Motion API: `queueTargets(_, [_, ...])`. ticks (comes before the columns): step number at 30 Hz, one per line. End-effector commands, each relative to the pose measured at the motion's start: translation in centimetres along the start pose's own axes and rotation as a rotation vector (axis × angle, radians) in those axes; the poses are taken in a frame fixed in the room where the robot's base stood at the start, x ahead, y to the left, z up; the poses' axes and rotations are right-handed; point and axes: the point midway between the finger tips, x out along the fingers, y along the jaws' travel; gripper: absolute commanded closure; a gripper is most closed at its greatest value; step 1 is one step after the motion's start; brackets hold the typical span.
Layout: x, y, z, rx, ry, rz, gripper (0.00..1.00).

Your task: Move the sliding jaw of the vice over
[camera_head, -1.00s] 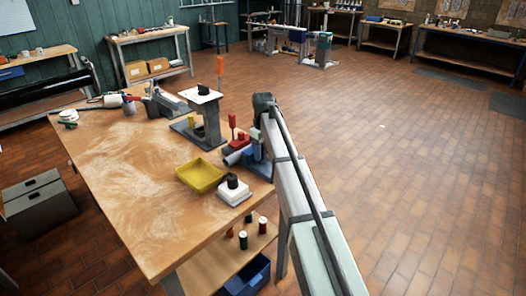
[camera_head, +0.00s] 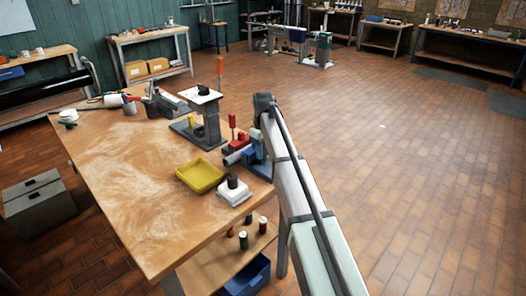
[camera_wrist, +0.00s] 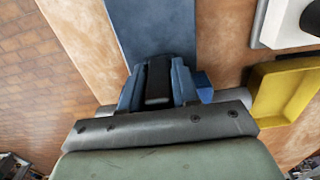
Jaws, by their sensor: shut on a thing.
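The vice is the blue and grey fixture at the bench's right edge; its flat blue base (camera_head: 263,170) shows in the head view and runs up the wrist view (camera_wrist: 155,25). The sliding jaw seems to be the black upright piece (camera_wrist: 158,75) in the middle of the wrist view. My gripper (camera_wrist: 157,92) has its blue-grey fingers on both sides of this piece, shut on it. In the head view my gripper (camera_head: 256,146) is small and partly hidden against the vice. The jaw's far side is hidden behind my gripper.
A yellow tray (camera_head: 200,175) and a white block with a black knob (camera_head: 235,192) stand close to the vice. A red part (camera_head: 233,121) and a grey cylinder (camera_head: 236,157) are beside it. A grey stand (camera_head: 207,120) is farther back. The bench's left middle is clear.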

Motion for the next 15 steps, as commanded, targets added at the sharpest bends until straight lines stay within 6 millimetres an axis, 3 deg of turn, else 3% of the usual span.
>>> queueTargets(4, [0.0, -0.1, 1.2, 0.001, 0.0, 0.0, 1.0])
queueTargets(9, [0.0, -0.1, 4.1, 0.002, 0.0, 0.001, 1.0])
queueTargets(15, [0.0, 0.0, 4.5, 0.0, -0.003, 0.0, 1.0])
